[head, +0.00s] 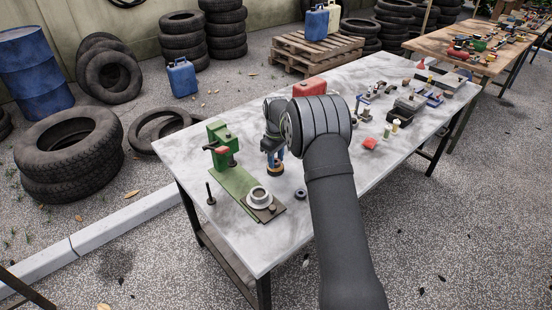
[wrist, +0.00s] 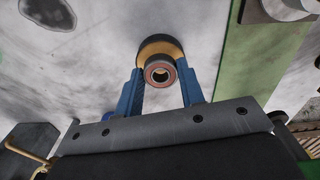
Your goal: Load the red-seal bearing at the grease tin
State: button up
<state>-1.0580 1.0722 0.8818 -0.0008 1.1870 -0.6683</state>
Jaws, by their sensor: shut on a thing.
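My gripper (wrist: 160,82) has two blue fingers closed on the red-seal bearing (wrist: 160,85), a small ring with a dull red face and a dark bore. The grease tin (wrist: 153,45), round with an amber inside and dark rim, lies just beyond the bearing in the wrist view. The bearing overlaps its near edge there; whether they touch I cannot tell. In the head view my gripper (head: 274,155) points down over the tin (head: 277,171), which stands on the table. The bearing is not clearly visible in that view.
A green press (head: 222,155) on a green base stands to the left, with a metal ring (head: 259,196) at its front. A black ring (head: 300,194) and a black pin (head: 210,194) are nearby.

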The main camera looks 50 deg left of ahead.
aim_at(276, 162)
jog(key=shift+f, duration=0.6)
dwell(1.5)
jog(key=shift+r, duration=3.55)
jog(key=w+d+f+m, duration=0.1)
jog(key=w+d, duration=0.2)
jog(key=d, duration=0.1)
jog(key=w+d+f+m, duration=0.1)
jog(key=w+d, duration=0.2)
jog(key=w, duration=0.1)
jog(key=w+d+f+m, duration=0.1)
jog(key=w+d+m, duration=0.1)
jog(key=w+d, duration=0.1)
jog(key=shift+w+d, duration=0.15)
jog(key=shift+d, duration=0.65)
jog(key=w+d+f+m, duration=0.2)
jog(key=w+d+m, duration=0.1)
jog(key=d, duration=0.8)
jog(key=w+d+f+m, duration=0.2)
jog(key=w+d+m, duration=0.15)
jog(key=d, duration=0.85)
jog(key=w+d+f+m, duration=0.2)
jog(key=d+f+m, duration=0.15)
jog(key=d, duration=0.75)
jog(key=s+d+f+m, duration=0.1)
jog(key=s+d+m, duration=0.1)
jog(key=d, duration=0.6)
jog(key=s+d+m, duration=0.3)
jog(key=d, duration=0.5)
jog(key=shift+d+f+m, duration=0.35)
jog(key=shift+m, duration=0.05)
